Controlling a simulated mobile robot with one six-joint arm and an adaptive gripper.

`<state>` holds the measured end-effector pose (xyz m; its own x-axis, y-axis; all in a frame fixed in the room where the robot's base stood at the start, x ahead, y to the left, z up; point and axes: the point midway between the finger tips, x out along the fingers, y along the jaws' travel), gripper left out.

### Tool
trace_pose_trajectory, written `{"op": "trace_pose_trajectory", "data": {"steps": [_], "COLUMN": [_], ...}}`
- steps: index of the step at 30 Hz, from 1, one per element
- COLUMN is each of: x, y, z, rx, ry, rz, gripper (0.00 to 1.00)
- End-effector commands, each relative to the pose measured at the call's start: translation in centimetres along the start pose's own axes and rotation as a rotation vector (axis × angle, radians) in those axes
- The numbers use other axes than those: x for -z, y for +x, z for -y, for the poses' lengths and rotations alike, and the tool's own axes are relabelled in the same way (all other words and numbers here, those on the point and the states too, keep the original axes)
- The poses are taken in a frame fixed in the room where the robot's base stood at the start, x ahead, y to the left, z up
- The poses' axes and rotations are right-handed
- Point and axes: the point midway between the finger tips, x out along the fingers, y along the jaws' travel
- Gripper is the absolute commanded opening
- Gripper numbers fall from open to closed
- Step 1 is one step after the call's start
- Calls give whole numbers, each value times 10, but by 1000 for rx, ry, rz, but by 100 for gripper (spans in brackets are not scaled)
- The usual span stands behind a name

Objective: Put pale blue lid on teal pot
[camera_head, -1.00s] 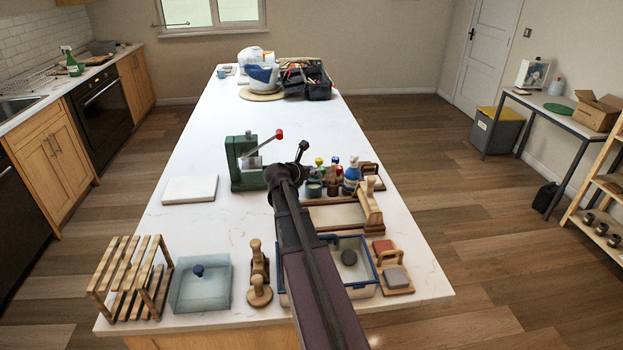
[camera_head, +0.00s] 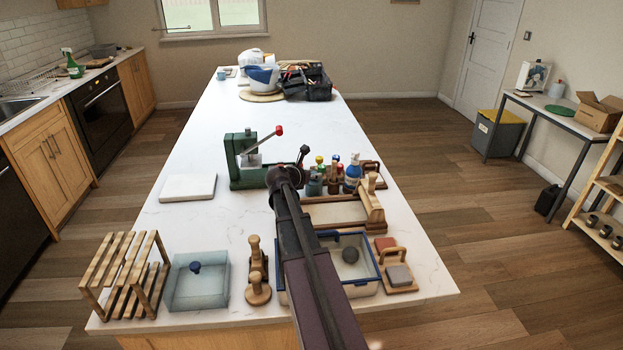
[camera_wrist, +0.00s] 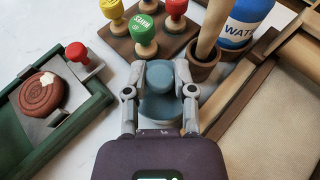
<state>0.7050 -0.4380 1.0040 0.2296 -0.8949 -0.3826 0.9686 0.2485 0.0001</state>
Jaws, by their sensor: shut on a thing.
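My gripper (camera_wrist: 159,88) is shut on a rounded blue-grey piece, the pale blue lid (camera_wrist: 160,74). The lid sits between the two fingertips in the wrist view. A wider teal body, the teal pot (camera_wrist: 160,107), shows directly below it. I cannot tell whether the lid touches the pot or hangs just above it. In the head view the teal pot (camera_head: 314,187) stands beside my wrist, in front of the glaze stoppers. My arm hides the fingers and the lid there.
A brown pot (camera_wrist: 203,71) with a wooden rod stands close on the right, with a blue water bottle (camera_wrist: 240,22) behind. Stoppers in a wooden block (camera_wrist: 177,43) stand behind. A green press (camera_wrist: 58,122) is on the left.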

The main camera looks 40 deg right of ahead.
Motion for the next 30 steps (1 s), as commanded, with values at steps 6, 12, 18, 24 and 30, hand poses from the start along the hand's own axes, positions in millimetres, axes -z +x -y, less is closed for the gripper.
{"op": "trace_pose_trajectory", "data": {"steps": [6, 12, 18, 24, 30], "x": [0, -1, -1, -1, -2], "y": [0, 0, 0, -4, -20], "z": [0, 0, 0, 0, 1], "rx": [0, 0, 0, 0, 0], "ry": [0, 0, 0, 0, -1], "rz": [0, 1, 1, 1, 1], "gripper": [43, 68, 68, 68, 68]}}
